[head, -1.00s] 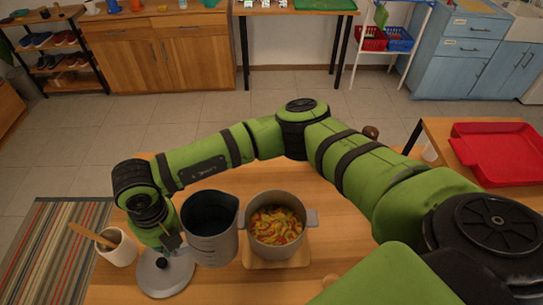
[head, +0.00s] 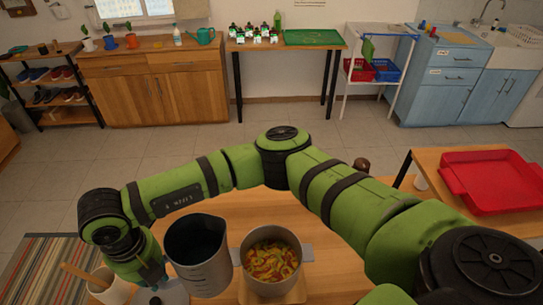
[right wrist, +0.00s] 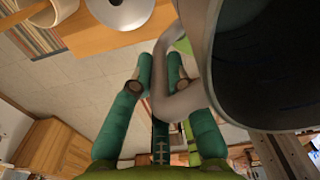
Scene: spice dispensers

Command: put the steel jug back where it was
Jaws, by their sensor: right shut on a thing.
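The steel jug (head: 200,268) is in the head view, left of the pot, over the wooden table; its mouth is open and dark inside. My right gripper (head: 152,274) is at its left side and partly hidden by my own wrist. In the right wrist view the gripper's fingers (right wrist: 160,76) are closed around the jug's handle (right wrist: 182,98), and the jug's body (right wrist: 222,85) fills the right side. The jug leans slightly in the head view. I cannot tell whether its base touches the table. My left gripper is not in view.
A grey pot (head: 270,287) with sliced vegetables stands on a wooden board just right of the jug. A lid (head: 172,292) lies below the gripper, and a white crock (head: 108,292) with a wooden handle is at its left. A red tray (head: 490,180) is on another table.

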